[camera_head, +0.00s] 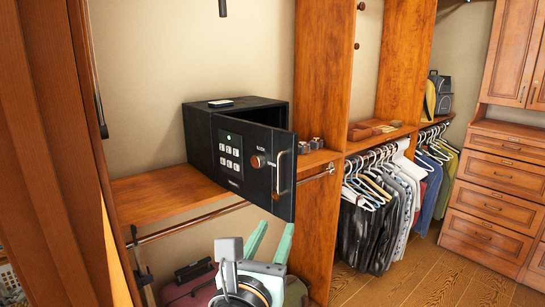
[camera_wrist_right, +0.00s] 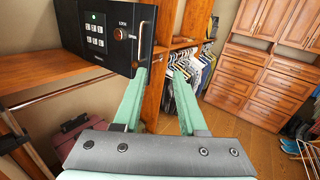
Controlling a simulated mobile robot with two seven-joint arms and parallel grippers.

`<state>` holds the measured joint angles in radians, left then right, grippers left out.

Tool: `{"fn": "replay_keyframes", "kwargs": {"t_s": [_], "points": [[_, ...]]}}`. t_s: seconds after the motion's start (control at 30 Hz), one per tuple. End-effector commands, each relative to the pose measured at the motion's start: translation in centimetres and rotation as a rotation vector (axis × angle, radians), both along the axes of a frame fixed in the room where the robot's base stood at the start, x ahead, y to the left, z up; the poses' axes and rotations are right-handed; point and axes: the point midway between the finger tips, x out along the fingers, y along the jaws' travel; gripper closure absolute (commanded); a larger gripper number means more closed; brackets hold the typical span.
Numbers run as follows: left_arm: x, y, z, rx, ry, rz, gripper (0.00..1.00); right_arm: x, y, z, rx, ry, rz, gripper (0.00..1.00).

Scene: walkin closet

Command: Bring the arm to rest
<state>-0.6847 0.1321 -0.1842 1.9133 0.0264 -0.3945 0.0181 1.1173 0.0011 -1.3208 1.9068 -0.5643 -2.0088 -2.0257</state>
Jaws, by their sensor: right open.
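My right gripper (camera_head: 271,232) is at the bottom of the head view, with its two green fingers pointing up and spread apart. It is open with nothing between the fingers. It also shows in the right wrist view (camera_wrist_right: 156,72). A black safe (camera_head: 200,128) sits on the wooden shelf. Its door (camera_head: 240,182), with a keypad, round knob and bar handle (camera_head: 280,172), stands partly open, swung outward. The fingertips are just below the door's lower edge in the head view and appear apart from it. My left gripper is not in view.
The wooden shelf (camera_head: 150,199) has a rail below it. A dark red suitcase (camera_head: 188,287) stands under it. Hanging clothes (camera_head: 375,220) and a drawer cabinet (camera_head: 490,190) are to the right. A small dark item (camera_head: 221,103) lies on the safe. The wooden floor (camera_head: 430,280) at right is clear.

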Motion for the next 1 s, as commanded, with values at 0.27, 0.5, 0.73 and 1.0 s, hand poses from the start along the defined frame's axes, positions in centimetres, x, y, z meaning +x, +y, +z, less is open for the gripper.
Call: {"fn": "replay_keyframes", "kwargs": {"t_s": [0.27, 0.5, 0.73, 1.0], "points": [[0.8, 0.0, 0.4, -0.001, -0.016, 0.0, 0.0, 4.5, -12.8, -2.1, -0.129, -0.001, -0.268, 0.59], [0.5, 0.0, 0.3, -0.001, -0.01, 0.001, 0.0, 5.6, -23.3, -2.6, -0.227, -0.002, -0.476, 0.59], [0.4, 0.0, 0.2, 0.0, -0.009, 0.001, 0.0, 6.3, -26.2, -7.1, -0.128, 0.049, -0.451, 0.59], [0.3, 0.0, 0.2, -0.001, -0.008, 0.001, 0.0, 6.4, -24.7, -18.1, 0.277, 0.168, -0.292, 0.59]]}}
